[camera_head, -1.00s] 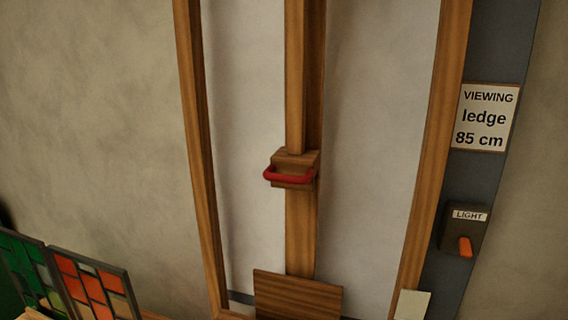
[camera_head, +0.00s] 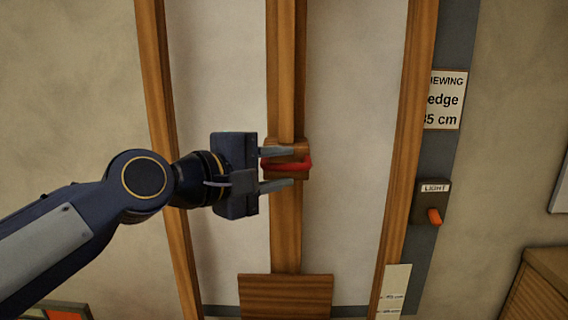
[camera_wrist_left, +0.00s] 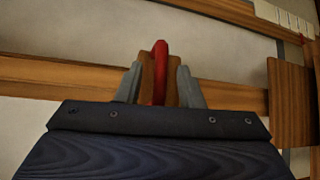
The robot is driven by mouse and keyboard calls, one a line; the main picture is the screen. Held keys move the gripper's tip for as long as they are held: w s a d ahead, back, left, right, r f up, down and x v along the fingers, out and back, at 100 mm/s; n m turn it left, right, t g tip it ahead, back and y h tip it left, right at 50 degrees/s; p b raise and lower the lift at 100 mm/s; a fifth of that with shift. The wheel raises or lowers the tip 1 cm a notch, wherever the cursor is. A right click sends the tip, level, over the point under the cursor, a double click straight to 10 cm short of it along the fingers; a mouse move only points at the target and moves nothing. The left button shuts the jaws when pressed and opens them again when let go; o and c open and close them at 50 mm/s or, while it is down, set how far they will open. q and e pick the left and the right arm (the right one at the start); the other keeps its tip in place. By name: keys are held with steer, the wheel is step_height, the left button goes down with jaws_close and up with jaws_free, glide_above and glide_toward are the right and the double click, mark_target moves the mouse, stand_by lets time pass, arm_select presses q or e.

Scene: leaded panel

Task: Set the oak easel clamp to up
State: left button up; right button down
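The oak easel clamp (camera_head: 290,148) is a wooden block on the easel's middle post, with a red bar handle (camera_head: 300,163) across its front. My left gripper (camera_head: 277,169) comes in from the left, with one finger above and one below the red handle. Its fingers are apart, and a gap shows between each finger and the handle. In the left wrist view the red handle (camera_wrist_left: 159,72) stands between the two grey fingers of my left gripper (camera_wrist_left: 159,84). My right gripper is in neither view.
A wooden ledge (camera_head: 286,295) sits low on the middle post. Oak side posts flank it, the right one (camera_head: 405,150) beside a dark strip with a light switch (camera_head: 432,203) and a viewing sign (camera_head: 444,100). Part of a coloured glass panel (camera_head: 62,313) shows at lower left.

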arm_select(q)
steer(key=shift+x, duration=0.85)
steer(key=shift+s, duration=0.1)
jaws_close()
steer(key=shift+r, duration=0.1)
